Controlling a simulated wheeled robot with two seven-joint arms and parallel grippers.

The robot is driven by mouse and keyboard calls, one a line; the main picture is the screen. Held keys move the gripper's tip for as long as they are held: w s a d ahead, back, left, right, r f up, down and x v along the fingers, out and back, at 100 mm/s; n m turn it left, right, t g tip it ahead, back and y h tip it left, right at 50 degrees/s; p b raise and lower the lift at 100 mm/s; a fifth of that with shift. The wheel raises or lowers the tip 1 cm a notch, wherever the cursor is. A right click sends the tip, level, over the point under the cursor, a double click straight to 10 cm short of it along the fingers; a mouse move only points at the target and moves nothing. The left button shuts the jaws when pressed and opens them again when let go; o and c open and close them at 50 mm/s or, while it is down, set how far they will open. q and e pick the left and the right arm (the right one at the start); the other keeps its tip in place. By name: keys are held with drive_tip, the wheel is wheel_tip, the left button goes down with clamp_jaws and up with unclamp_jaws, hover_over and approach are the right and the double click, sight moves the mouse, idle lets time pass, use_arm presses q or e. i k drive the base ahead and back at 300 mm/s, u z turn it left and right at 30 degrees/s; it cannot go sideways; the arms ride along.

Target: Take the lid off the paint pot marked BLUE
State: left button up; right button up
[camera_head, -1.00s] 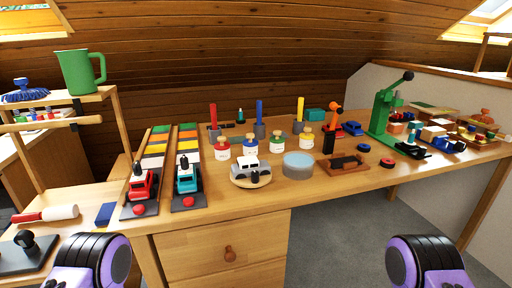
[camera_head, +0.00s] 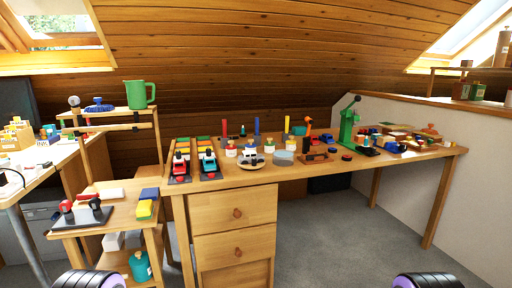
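Several small white paint pots with tan knobbed tops stand in a row on the wooden workbench (camera_head: 330,165). The pot with a blue band (camera_head: 250,151) is second from the left, partly hidden by a small white toy car (camera_head: 252,160) in front of it. Its tan top (camera_head: 250,142) appears to be on. A red-banded pot (camera_head: 231,149) is to its left, a green-banded pot (camera_head: 267,144) and a yellow-banded pot (camera_head: 290,143) to its right. The lettering is too small to read. Only dark and purple parts of my arms show at the bottom corners; neither gripper is visible.
Red and teal toy vehicles (camera_head: 208,160) stand left of the pots. A grey round tin (camera_head: 283,158) is in front of them. A green press (camera_head: 348,125) stands to the right. A shelf with a green jug (camera_head: 139,95) is at left. Grey floor lies open in front.

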sight(251, 145)
drive_tip(key=z, duration=0.6)
drive_tip(key=i, duration=0.9)
drive_tip(key=u, duration=0.05)
